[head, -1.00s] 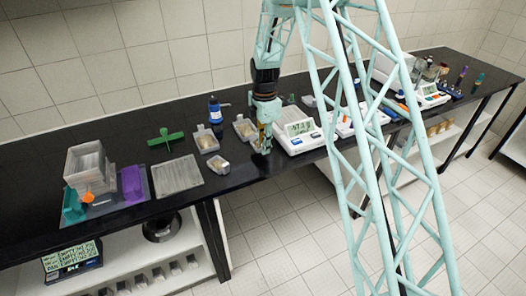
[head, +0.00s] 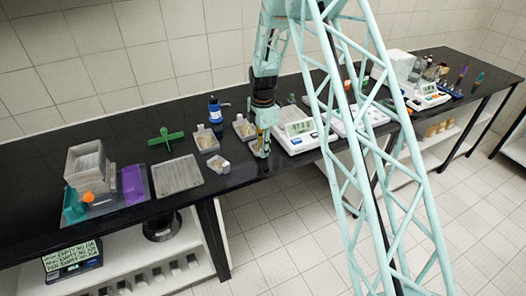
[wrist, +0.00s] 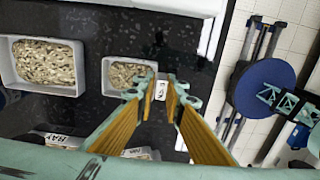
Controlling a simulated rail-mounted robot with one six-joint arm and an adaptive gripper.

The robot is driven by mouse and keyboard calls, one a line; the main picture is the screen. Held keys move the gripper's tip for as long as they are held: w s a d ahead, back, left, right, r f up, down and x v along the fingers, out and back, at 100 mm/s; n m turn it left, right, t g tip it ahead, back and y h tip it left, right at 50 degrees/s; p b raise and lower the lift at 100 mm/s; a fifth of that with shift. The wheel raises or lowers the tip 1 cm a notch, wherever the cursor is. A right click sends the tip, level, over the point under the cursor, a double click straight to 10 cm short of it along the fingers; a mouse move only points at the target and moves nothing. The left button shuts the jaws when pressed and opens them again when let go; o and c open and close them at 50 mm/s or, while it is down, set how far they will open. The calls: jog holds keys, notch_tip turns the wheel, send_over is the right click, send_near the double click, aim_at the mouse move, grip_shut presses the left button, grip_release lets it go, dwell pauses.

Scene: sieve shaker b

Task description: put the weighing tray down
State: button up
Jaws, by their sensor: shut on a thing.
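The weighing tray (wrist: 108,78) is a small pale tray holding light brown bits, with a white label tab (wrist: 163,88) on its near side. In the wrist view it sits just ahead of my gripper (wrist: 163,84), whose fingertips are at either side of the tab. The fingers are closed on this tab. In the head view my gripper (head: 262,151) is low over the black bench, left of the balance (head: 301,135), and hides most or all of the tray. I cannot tell if the tray's underside touches the bench.
A larger pale tray of similar bits (wrist: 77,83) lies beside the held tray. Two more trays stand left of my gripper, one at the back (head: 206,148) and one nearer the front (head: 218,173). The bench's front edge is close. A blue bottle (head: 215,108) stands behind.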

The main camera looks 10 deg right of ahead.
jog(key=shift+f, duration=0.25)
jog(key=o, duration=0.7)
jog(key=shift+r, duration=0.15)
notch_tip(320, 180, up, 12)
dwell(0.9)
jog(key=shift+r, duration=0.1)
dwell(0.6)
